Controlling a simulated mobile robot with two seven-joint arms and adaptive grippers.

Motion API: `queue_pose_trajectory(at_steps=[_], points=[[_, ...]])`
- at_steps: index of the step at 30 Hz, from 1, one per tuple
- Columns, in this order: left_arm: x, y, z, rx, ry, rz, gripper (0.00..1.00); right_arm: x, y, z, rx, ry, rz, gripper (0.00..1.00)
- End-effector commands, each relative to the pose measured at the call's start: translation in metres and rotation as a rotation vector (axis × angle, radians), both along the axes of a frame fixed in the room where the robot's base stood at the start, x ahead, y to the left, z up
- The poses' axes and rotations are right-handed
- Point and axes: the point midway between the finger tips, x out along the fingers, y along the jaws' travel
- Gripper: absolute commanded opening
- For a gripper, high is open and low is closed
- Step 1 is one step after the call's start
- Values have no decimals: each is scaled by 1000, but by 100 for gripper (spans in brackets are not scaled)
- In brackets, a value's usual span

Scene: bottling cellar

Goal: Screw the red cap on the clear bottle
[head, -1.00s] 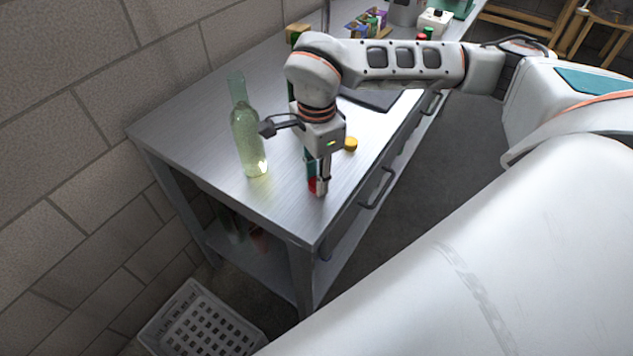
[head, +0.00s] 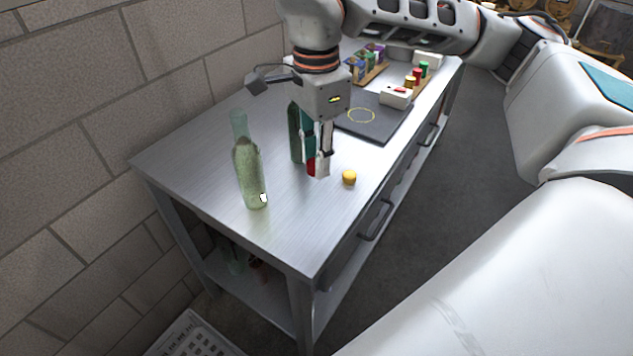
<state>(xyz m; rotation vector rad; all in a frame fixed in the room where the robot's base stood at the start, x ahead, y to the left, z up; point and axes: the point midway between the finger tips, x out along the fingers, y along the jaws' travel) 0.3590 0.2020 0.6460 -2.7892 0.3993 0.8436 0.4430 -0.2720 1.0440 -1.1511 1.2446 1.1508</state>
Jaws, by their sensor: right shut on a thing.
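The clear bottle (head: 249,178), pale greenish glass, stands upright at the near left of the steel bench, and no cap shows on its mouth. My right gripper (head: 317,168) is shut on the red cap (head: 311,167) and points down. It seems to hold the cap above the bench, to the right of the clear bottle and apart from it. The fingers hide part of the cap. My left gripper is not in view.
A dark green bottle (head: 294,134) stands close behind my right gripper, partly hidden. A yellow cap (head: 349,177) lies near the bench's (head: 210,150) right edge. A dark mat (head: 385,127), a white box (head: 396,98) and a rack of small items are farther back. The front bench corner is clear.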

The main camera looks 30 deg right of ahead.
Motion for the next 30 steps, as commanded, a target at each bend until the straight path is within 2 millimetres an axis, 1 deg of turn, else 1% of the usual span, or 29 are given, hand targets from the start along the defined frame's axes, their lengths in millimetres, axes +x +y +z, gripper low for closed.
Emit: queue_pose_trajectory(at_steps=[1,4,7,11,25,28,30], points=[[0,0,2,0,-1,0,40,1,0,13,0,-5,-1,18],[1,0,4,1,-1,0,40,1,0,30,0,-4,0,18],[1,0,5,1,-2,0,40,1,0,41,-1,-2,0,18],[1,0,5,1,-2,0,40,0,0,49,0,0,1,18],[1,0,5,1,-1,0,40,0,0,50,-1,1,7,18],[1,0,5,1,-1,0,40,2,1,45,-3,1,62,18],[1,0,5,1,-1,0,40,6,3,37,-5,2,151,18]])
